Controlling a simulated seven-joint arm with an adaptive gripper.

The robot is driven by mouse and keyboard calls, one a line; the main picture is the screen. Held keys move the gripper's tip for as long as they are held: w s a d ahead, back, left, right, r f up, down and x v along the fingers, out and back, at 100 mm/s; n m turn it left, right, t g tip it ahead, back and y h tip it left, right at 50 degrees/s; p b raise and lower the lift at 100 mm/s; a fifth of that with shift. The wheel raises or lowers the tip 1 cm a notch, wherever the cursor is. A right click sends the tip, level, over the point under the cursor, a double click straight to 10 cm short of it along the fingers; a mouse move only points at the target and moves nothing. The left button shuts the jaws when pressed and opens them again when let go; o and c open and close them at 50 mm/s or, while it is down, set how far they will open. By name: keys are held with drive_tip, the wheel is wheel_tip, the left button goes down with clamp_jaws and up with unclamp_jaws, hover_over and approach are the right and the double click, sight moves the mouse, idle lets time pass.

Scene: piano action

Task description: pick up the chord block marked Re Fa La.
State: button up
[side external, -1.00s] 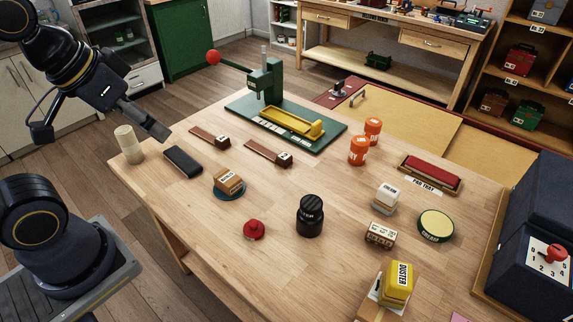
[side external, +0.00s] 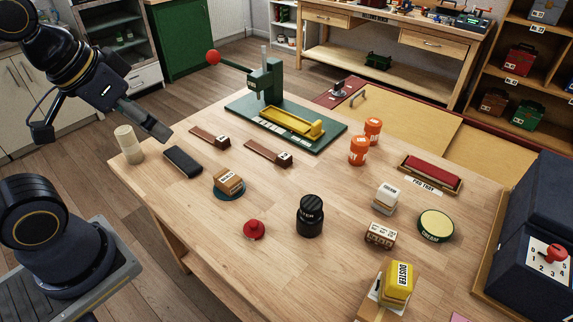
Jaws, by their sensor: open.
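My gripper (side external: 157,130) hangs above the table's far left corner, open and empty, well away from the small blocks. A small wooden block with white lettered faces (side external: 380,235) sits at the right of the table; its marks are too small to read, so I cannot confirm that it is the Re Fa La chord block. Another wooden block with a white label (side external: 228,181) sits on a dark blue round base at the left middle. Its label is not clearly legible either.
Near my gripper are a pale cylinder (side external: 128,144) and a dark slab (side external: 183,162). A green press (side external: 266,82) stands at the back. A black jar (side external: 310,216), red knob (side external: 254,230), cream block (side external: 386,198) and round tin (side external: 436,225) stand around the lettered block.

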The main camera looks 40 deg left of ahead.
drive_tip(key=shift+o, duration=0.9)
